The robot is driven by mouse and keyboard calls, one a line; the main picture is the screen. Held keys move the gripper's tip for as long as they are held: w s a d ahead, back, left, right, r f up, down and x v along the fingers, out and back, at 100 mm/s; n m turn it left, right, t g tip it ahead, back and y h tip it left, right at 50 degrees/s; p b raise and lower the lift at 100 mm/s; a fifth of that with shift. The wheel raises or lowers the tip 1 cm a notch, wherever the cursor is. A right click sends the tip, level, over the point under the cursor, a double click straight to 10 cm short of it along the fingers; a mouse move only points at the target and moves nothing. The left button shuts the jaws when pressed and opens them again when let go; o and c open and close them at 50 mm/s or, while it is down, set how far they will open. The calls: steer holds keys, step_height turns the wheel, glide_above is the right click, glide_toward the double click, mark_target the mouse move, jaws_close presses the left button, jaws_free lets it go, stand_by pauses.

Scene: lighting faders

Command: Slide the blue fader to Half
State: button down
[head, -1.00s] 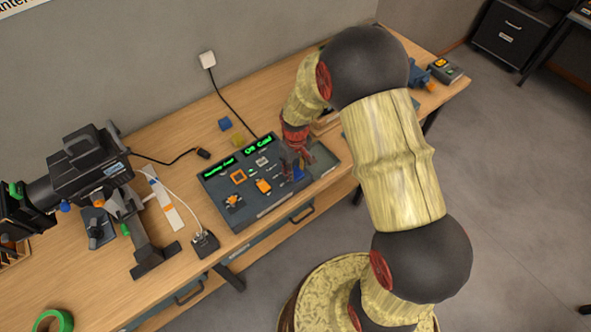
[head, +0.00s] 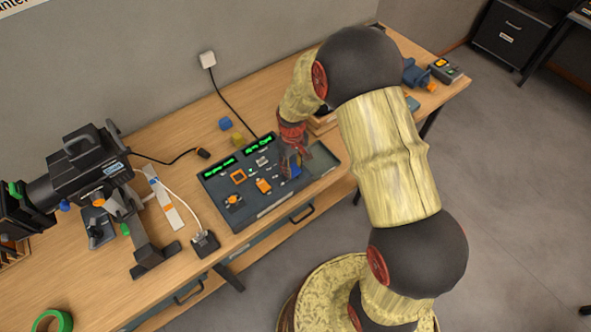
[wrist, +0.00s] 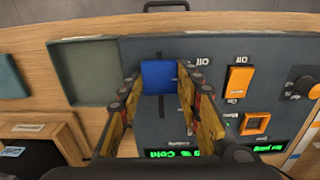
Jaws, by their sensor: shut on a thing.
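The blue fader (wrist: 158,77) sits on the dark control panel (wrist: 225,45), between the two fingers of my gripper (wrist: 158,80) in the wrist view. My gripper is shut on it. A dark slot runs from the fader toward the green display (wrist: 172,153). Small white labels stand beside the slot, too small to read surely. In the head view the fader (head: 295,171) shows at the panel's right part, partly hidden by my gripper (head: 290,163).
An orange rocker switch (wrist: 238,82) and an orange-framed button (wrist: 254,123) are beside the fader, with a black knob (wrist: 306,85) beyond. A shallow grey-green tray (wrist: 88,70) lies on the other side. A camera-like device (head: 92,165) stands at the bench's left.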

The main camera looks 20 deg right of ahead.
steer(key=shift+w+a+f, duration=0.1)
steer(key=shift+w+a, duration=0.1)
steer(key=shift+w, duration=0.4)
steer(key=shift+w+a, duration=0.2)
steer(key=shift+w, duration=0.4)
steer(key=c, duration=1.4)
jaws_free()
steer(key=shift+o, duration=0.8)
step_height(320, 180, up, 12)
